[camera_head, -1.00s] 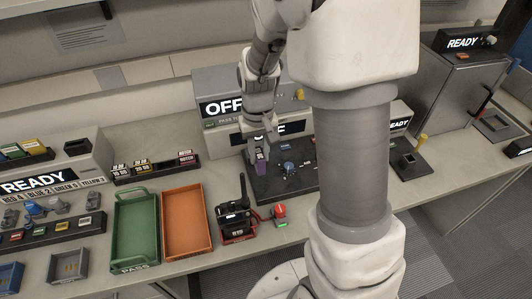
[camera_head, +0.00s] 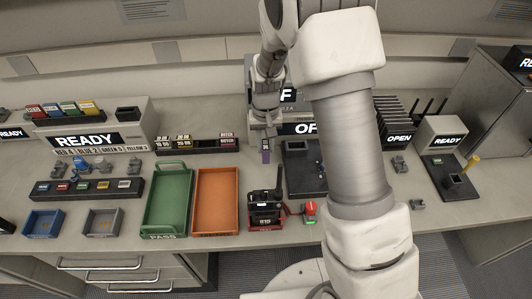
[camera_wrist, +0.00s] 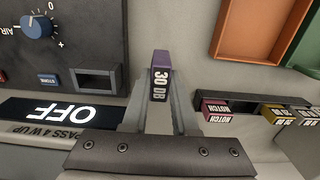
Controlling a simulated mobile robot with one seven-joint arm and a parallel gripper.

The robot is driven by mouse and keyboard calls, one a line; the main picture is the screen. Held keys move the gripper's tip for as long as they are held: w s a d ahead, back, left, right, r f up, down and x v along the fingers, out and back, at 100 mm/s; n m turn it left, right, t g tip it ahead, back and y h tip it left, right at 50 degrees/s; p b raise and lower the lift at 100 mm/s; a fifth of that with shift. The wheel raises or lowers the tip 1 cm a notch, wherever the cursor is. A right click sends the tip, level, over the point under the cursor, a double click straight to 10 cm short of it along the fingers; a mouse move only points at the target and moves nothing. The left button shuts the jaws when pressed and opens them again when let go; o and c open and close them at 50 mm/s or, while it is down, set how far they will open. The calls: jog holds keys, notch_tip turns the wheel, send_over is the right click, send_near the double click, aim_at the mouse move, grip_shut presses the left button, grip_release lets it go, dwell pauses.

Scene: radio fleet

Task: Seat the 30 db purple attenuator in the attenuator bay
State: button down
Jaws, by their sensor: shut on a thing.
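My gripper (camera_head: 264,139) is shut on the purple attenuator (camera_head: 266,155), which points down from the jaws. In the wrist view the purple block (camera_wrist: 160,72) shows its "30 DB" label, upright between the two fingers of my gripper (camera_wrist: 160,98). A dark panel (camera_head: 298,174) lies just right of the held block in the head view, partly hidden by my arm. In the wrist view this panel carries a framed rectangular slot (camera_wrist: 95,81), which looks empty and is left of the block, apart from it. I cannot read a bay label on it.
An attenuator rack (camera_head: 196,146) with several blocks stands left of my gripper. A green tray (camera_head: 168,201), an orange tray (camera_head: 215,202) and a black radio (camera_head: 265,212) stand in front. A blue knob (camera_wrist: 38,26) sticks up from the panel. An "OFF" display (camera_wrist: 55,112) is beside it.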

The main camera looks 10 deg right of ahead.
aim_at(266, 154)
jog(key=shift+f, duration=1.95)
jog(key=shift+f+b, duration=0.2)
jog(key=shift+b, duration=0.1)
jog(key=c, duration=0.7)
grip_release()
jog(key=shift+r, duration=0.1)
